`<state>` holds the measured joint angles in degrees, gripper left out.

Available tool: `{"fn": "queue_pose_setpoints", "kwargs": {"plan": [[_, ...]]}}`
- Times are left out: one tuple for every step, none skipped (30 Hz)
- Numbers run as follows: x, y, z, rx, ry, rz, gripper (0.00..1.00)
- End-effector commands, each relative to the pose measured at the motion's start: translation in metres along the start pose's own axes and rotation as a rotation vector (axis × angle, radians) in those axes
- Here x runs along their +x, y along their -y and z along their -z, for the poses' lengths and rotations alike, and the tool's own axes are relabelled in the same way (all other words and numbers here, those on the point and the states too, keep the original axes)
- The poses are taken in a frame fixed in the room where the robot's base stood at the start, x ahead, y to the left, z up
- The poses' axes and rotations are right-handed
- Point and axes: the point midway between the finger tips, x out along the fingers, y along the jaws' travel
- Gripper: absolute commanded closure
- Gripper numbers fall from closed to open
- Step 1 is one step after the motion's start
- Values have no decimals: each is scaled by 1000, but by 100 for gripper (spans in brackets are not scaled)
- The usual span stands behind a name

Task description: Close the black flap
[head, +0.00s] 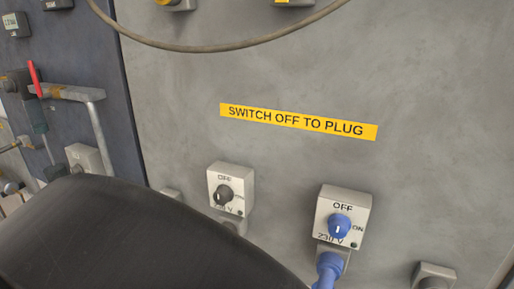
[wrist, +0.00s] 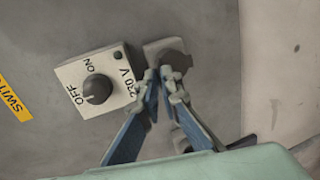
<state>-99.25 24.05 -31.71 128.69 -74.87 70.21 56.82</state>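In the wrist view, a white switch box (wrist: 78,91) with a black knob (wrist: 97,89) is marked OFF, ON and 230 V. Beside it is a small grey socket housing (wrist: 152,48) with a dark, roundish part that seems to be the black flap (wrist: 173,58). The flap's exact angle is hard to tell, as fingertips partly cover it. My gripper (wrist: 163,76) has its fingertips close together in front of the flap, with nothing seen between them. Whether they touch it is unclear. The head view shows the switch box (head: 222,178); my dark arm hides the gripper and most of the socket.
A second switch box (head: 344,206) with a blue knob stands to the right, with a blue plug-like part (head: 327,268) below it. A yellow label (head: 298,121) is above. A cable (head: 210,48) hangs across the panel's top. Another small housing (head: 434,275) is at lower right.

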Motion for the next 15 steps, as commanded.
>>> {"fn": "queue_pose_setpoints", "kwargs": {"plan": [[0, -1, 0, 1, -1, -1, 100], [0, -1, 1, 1, -1, -2, 100], [0, -1, 1, 1, -1, -2, 100], [0, -1, 1, 1, -1, -2, 100], [0, -1, 1, 1, -1, -3, 100], [0, -1, 1, 1, -1, -3, 100], [0, -1, 1, 1, -1, -3, 100], [0, -1, 1, 1, -1, -3, 93], [0, -1, 1, 1, -1, -4, 89], [0, -1, 1, 1, -1, -4, 86], [0, -1, 1, 1, -1, -4, 82], [0, -1, 1, 1, -1, -3, 78], [0, -1, 1, 1, -1, -3, 78], [0, -1, 1, 1, -1, -3, 78], [0, -1, 0, 1, -1, -3, 78]]}}
